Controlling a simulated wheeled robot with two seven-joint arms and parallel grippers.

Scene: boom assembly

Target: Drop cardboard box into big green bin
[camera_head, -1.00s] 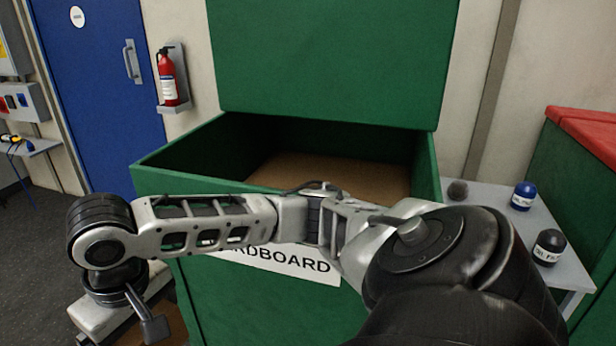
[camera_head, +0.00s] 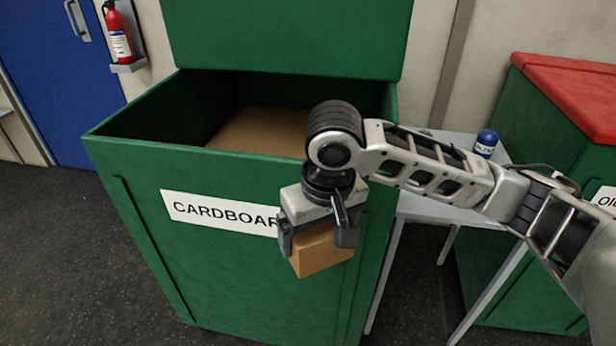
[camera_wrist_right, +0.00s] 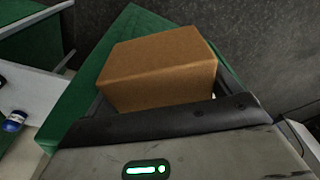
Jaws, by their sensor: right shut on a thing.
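The small brown cardboard box (camera_head: 322,254) is held in my right gripper (camera_head: 318,236), in front of the big green bin's front wall and below its rim. The box also shows in the right wrist view (camera_wrist_right: 160,68), between the fingers. The big green bin (camera_head: 240,275) has its lid raised and a white CARDBOARD label (camera_head: 218,212), partly covered by the gripper. Brown cardboard (camera_head: 262,132) lies inside the bin. My left gripper is not in view.
A grey table (camera_head: 425,208) with a blue-capped jar (camera_head: 486,143) stands right of the bin. Another green bin with a red lid (camera_head: 575,95) is further right. A fire extinguisher (camera_head: 117,35) hangs on the wall at the left. Dark floor (camera_head: 80,250) is clear on the left.

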